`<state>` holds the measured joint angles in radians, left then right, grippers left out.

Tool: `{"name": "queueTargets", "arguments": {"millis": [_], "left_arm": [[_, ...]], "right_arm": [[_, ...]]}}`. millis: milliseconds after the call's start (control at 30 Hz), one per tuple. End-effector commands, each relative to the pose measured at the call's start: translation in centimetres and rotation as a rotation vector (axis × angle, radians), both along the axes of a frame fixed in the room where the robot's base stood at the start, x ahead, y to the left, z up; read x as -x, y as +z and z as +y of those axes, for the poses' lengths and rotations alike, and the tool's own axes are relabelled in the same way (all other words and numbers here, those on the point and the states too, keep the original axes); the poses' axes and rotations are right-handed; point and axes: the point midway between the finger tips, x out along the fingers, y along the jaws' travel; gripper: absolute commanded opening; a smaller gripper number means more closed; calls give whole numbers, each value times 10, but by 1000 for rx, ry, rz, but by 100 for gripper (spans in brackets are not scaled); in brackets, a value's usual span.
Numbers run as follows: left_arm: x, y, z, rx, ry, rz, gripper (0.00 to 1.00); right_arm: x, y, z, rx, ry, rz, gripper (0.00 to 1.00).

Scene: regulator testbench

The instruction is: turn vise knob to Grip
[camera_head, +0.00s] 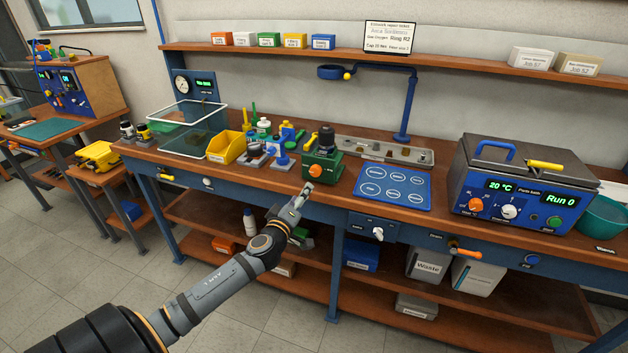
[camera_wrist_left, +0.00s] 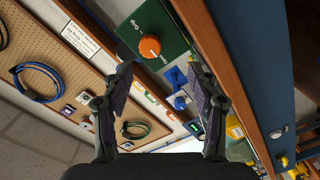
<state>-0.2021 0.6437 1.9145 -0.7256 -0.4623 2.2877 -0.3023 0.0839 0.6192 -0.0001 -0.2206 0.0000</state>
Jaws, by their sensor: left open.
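The vise (camera_head: 322,165) is a green block with a dark round part on top, standing at the front edge of the bench. Its orange knob (camera_head: 315,170) is on the front face. My left gripper (camera_head: 301,201) is open, in front of and just below the knob. In the wrist view its fingers (camera_wrist_left: 160,75) are spread, with the knob beyond the tips and apart from them. My right gripper is not in view.
A yellow bin (camera_head: 227,147) and several small fixtures stand left of the vise. A blue mat (camera_head: 393,187) with white circles lies to the right, then a bath unit (camera_head: 520,185) with knobs. The bench's front edge (camera_head: 270,185) runs below the vise.

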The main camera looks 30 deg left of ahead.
Motion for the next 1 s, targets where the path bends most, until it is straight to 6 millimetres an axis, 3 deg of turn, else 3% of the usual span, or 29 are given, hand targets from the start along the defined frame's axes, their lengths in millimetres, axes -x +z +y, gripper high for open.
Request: {"name": "queueTargets", "arguments": {"millis": [100, 267, 700, 1000], "left_arm": [[0, 15, -6, 29, -11, -38, 60], [-8, 17, -3, 33, -8, -40, 60], [-89, 17, 16, 33, -9, -38, 60], [-103, 14, 19, 31, -10, -36, 60]], "right_arm": [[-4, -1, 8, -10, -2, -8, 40], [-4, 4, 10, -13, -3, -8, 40], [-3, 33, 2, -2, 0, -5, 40], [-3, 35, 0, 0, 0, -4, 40]]}}
